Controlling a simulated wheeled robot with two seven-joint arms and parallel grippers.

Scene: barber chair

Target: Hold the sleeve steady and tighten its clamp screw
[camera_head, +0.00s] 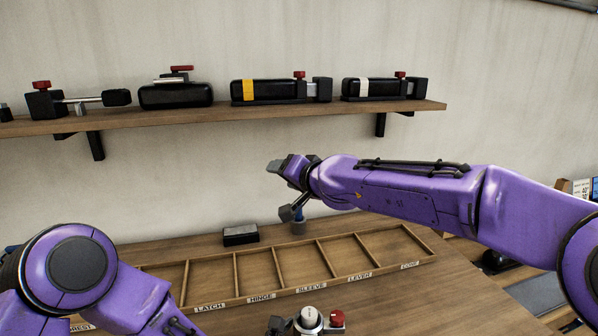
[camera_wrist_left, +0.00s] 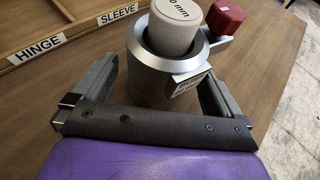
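The sleeve (camera_wrist_left: 150,60), a silver ring around a white cylinder marked "0 mm", stands on the table. It is at the bottom edge of the head view (camera_head: 308,326). Its clamp screw has a red head (camera_wrist_left: 225,18) on the sleeve's right side; this shows in the head view too (camera_head: 337,318). My left gripper (camera_wrist_left: 155,88) has its fingers apart on either side of the sleeve, with a gap visible at the left finger.
A compartment tray (camera_head: 278,293) labelled LATCH, HINGE, SLEEVE and LEVER lies behind the sleeve, its visible compartments empty. A small black block (camera_head: 240,234) stands behind it. A wall shelf (camera_head: 220,114) holds several black devices with red knobs. The table right of the sleeve is clear.

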